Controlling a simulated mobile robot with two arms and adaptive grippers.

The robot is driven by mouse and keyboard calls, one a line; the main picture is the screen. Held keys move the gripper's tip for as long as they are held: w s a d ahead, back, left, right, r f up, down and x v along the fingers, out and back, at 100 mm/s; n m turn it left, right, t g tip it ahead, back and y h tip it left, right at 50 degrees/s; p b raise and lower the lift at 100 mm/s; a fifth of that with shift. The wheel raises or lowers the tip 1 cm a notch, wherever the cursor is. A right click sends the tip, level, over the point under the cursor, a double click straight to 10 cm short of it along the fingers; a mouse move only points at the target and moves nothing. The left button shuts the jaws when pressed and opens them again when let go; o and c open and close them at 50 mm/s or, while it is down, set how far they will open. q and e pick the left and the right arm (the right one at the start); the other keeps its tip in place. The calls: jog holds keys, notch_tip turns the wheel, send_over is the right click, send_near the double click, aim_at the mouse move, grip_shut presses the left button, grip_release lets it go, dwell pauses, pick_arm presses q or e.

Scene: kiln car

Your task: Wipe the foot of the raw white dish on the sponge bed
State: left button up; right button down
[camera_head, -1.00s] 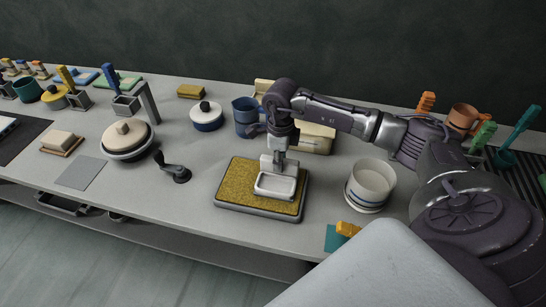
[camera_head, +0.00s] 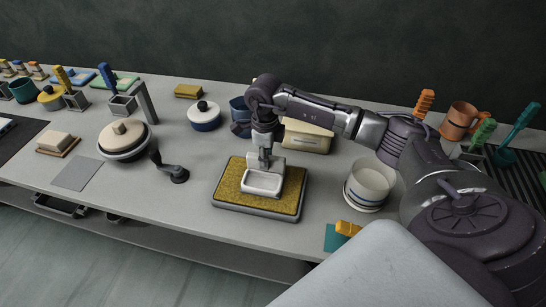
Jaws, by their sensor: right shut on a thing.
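The raw white dish (camera_head: 262,183) is a small rectangular dish in the middle of the head view. It is on or just above the sponge bed (camera_head: 230,190), a yellow-brown pad in a grey tray. I cannot tell whether its foot touches the sponge. My right gripper (camera_head: 265,164) points down and is shut on the dish at its far side. The fingertips are partly hidden by the dish's raised back. My left gripper is not in view.
A white pot (camera_head: 369,184) stands right of the sponge bed, with a teal cloth (camera_head: 334,239) in front of it. A black crank-like tool (camera_head: 171,169) lies to the left. A blue mug (camera_head: 239,110) and a cream box (camera_head: 307,138) stand behind.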

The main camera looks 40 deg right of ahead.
aim_at(279, 159)
jog(key=shift+w+a+b, duration=0.85)
jog(key=shift+w+a, duration=0.9)
jog(key=shift+w, duration=0.25)
jog(key=shift+s+d+r+p, duration=0.1)
jog(key=shift+s+d+p, duration=0.25)
jog(key=shift+s+d, duration=0.75)
jog(key=shift+s+d+p, duration=0.15)
jog(key=shift+s+d, duration=0.8)
jog(key=shift+s, duration=0.25)
jog(key=shift+s+d+p, duration=0.15)
jog(key=shift+s+d, duration=0.75)
jog(key=shift+s, duration=0.25)
jog(key=shift+a, duration=0.1)
jog(key=shift+w+a+b, duration=0.3)
jog(key=shift+w+a, duration=0.4)
jog(key=shift+w, duration=0.2)
jog(key=shift+w+a+b, duration=0.3)
jog(key=shift+w+a, duration=0.4)
jog(key=shift+w, duration=0.15)
